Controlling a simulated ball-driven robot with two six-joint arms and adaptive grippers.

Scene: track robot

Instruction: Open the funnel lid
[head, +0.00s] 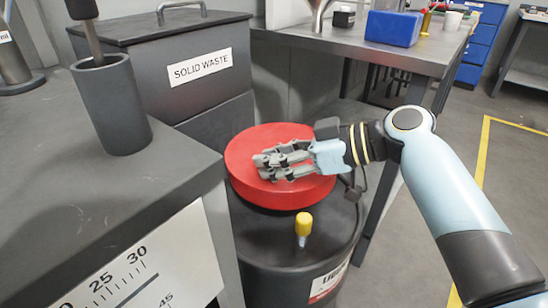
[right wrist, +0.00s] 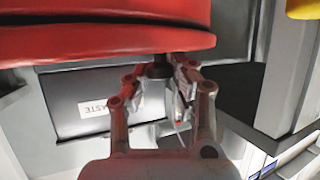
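The red round lid (head: 252,185) lies on top of the dark drum (head: 275,250), whose label is partly readable. My right gripper (head: 262,168) overlaps the lid in the head view, its fingers pointing left. In the right wrist view the red lid (right wrist: 100,35) fills the top, its rim above the fingertips. The right fingers (right wrist: 160,78) are spread, with a small dark post (right wrist: 160,67) between them just under the rim. A gap shows beside the post, so the gripper looks open. I cannot tell whether any finger touches lid or post. My left gripper is out of view.
A yellow-topped piece (head: 303,225) stands on the drum in front of the lid. A dark solid waste bin (head: 180,95) is behind left. A grey counter (head: 60,200) with a dark cylinder (head: 112,105) is at left. A table with a blue box (head: 393,28) is behind right. Floor is clear at right.

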